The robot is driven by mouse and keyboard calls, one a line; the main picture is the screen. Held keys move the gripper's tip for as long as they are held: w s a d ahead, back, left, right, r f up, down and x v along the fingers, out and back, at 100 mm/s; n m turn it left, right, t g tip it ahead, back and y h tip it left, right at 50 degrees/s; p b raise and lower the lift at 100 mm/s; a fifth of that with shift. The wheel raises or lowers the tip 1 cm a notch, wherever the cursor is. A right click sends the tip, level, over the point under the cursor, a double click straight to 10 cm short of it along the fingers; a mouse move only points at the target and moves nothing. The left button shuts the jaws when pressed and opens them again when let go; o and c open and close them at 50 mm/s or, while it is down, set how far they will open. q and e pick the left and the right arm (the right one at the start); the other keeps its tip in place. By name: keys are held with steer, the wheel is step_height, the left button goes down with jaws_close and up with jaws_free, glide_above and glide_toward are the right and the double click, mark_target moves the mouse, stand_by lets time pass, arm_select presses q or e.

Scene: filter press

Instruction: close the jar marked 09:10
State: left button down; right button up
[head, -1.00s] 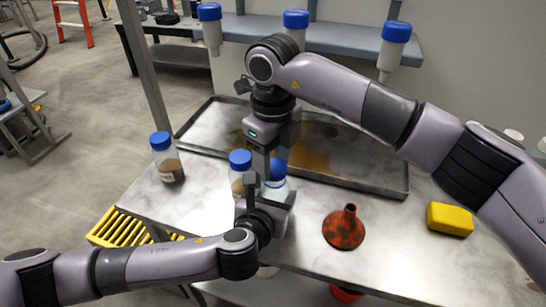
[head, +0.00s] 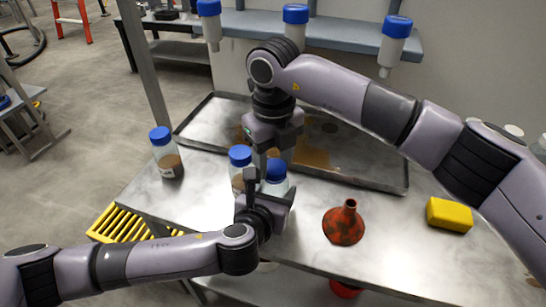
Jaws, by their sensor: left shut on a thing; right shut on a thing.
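A clear jar with a blue lid (head: 277,171) stands on the metal table between my two grippers. Its label is hidden, so I cannot read a time on it. My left gripper (head: 264,190) is shut on the jar's body from the front. My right gripper (head: 268,158) comes down from above and is shut on the blue lid; its fingertips are partly hidden. Whether the lid sits fully down cannot be told. A second blue-lidded jar (head: 240,156) with brown contents stands just left, partly behind my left gripper. A third jar (head: 167,158) stands farther left.
A shallow metal tray (head: 385,181) with brown residue lies behind the jars. A red-brown funnel (head: 344,226) and a yellow block (head: 449,215) are on the right. Blue-capped bottles hang from the shelf (head: 345,37). A yellow rack (head: 118,224) is at the table's left edge.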

steer(key=m, duration=0.7)
steer(key=shift+d+m, duration=0.15)
steer(key=shift+m, duration=0.25)
steer(key=m, duration=0.7)
steer(key=shift+d, duration=0.1)
steer(key=m, duration=0.3)
steer(key=shift+m, duration=0.3)
steer(key=m, duration=0.4)
steer(key=shift+s, duration=0.15)
steer(key=m, duration=0.4)
steer(key=shift+s+m, duration=0.1)
steer(key=shift+m, duration=1.4)
